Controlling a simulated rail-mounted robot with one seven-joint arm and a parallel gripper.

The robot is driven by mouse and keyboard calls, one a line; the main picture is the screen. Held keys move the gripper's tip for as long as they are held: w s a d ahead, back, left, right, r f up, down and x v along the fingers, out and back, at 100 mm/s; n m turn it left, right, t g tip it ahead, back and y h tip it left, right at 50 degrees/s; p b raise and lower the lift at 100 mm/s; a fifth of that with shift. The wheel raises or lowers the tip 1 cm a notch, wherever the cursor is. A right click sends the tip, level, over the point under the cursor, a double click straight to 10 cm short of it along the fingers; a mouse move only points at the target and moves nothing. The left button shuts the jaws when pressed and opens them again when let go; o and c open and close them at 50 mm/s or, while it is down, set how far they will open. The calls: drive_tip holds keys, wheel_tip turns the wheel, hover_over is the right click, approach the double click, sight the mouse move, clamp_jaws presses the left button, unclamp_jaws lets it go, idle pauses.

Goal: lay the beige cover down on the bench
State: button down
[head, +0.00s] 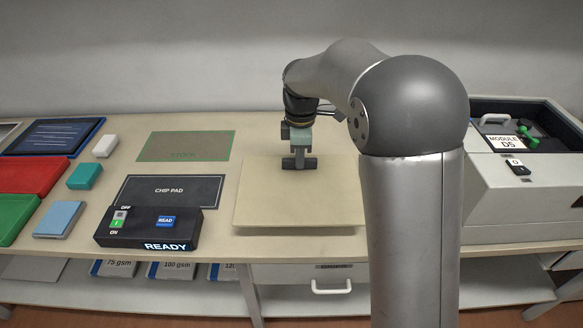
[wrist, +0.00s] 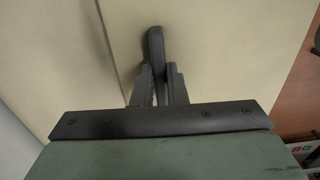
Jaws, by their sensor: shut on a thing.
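The beige cover (head: 290,205) is a flat, wide panel, roughly level, over the front middle of the bench. A dark bar handle (head: 307,165) stands on its top. My gripper (head: 299,152) points down and is shut on this handle. In the wrist view, the handle (wrist: 155,45) sits between the fingertips of my gripper (wrist: 155,78), and the cover (wrist: 210,40) spreads beneath. A shadow shows below the cover's front edge; I cannot tell whether its underside touches the bench (head: 260,122). My arm hides the cover's right part.
The chip pad (head: 170,191) and a black READY switch box (head: 148,228) lie left of the cover. A green-outlined area (head: 186,146) behind them is empty. Small blocks and coloured trays (head: 25,175) are farther left. A machine marked MODULE D5 (head: 510,190) stands at the right, its top open.

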sight(291, 169)
drive_tip(key=w+a+f, duration=0.1)
drive_tip(key=f, duration=0.1)
drive_tip(key=shift+w+a+f, duration=0.35)
drive_tip(key=shift+w, duration=0.05)
drive_tip(key=shift+w+a+f, duration=0.1)
drive_tip(key=shift+f, duration=0.8)
drive_tip(key=shift+w+a+f, duration=0.1)
drive_tip(key=shift+f, duration=0.8)
drive_tip(key=shift+f, duration=0.1)
drive_tip(key=c, duration=1.9)
unclamp_jaws()
drive_tip(key=shift+f, duration=0.15)
drive_tip(key=o, duration=0.4)
drive_tip(key=shift+o, duration=0.2)
